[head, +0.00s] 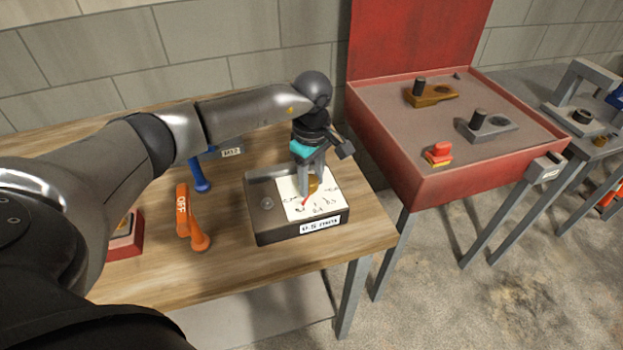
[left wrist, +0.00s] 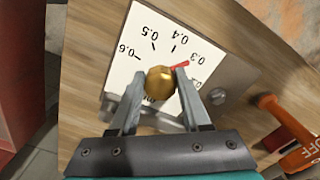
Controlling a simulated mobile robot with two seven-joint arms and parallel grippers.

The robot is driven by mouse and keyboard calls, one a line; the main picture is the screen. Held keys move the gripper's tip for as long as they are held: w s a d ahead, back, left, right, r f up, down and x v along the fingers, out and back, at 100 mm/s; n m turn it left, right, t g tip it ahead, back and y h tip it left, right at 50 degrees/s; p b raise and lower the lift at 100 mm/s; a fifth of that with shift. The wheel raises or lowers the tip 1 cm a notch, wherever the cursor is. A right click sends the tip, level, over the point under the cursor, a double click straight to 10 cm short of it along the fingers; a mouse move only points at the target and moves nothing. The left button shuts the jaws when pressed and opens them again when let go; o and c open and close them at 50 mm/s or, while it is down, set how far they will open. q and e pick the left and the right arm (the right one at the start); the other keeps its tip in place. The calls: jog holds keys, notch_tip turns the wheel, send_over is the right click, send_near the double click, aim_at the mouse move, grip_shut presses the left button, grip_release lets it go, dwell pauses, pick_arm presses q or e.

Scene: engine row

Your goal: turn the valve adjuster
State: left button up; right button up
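The valve adjuster is a dark box (head: 270,227) on the wooden table, with a white dial plate (head: 327,207) and a label reading 0.5 mm on its front. In the left wrist view the dial plate (left wrist: 125,68) shows marks from about 0.2 to 0.6. A brass knob (left wrist: 160,82) stands at its middle; a red pointer (left wrist: 180,66) points close to the 0.3 mark. My left gripper (head: 308,190) reaches down over the dial. Its fingers (left wrist: 160,88) lie against both sides of the knob and seem shut on it. My right gripper is out of view.
An orange lever marked OFF (head: 183,212) stands left of the box, with a blue handle (head: 200,178) behind it. A red tray bench (head: 440,185) stands close on the right. Bare wood (head: 260,262) lies in front of the box.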

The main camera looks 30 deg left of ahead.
pick_arm(q)
grip_shut()
jog(key=shift+n, duration=0.4)
jog(key=n, duration=0.3)
jog(key=shift+w+n, duration=0.1)
jog(key=shift+n, duration=0.2)
jog(key=n, duration=0.3)
jog(key=shift+n, duration=0.3)
jog(key=n, duration=0.4)
jog(key=shift+w+a+p, duration=0.1)
jog(key=shift+p, duration=0.2)
jog(key=shift+n, duration=1.8)
jog(key=shift+n+p, duration=0.3)
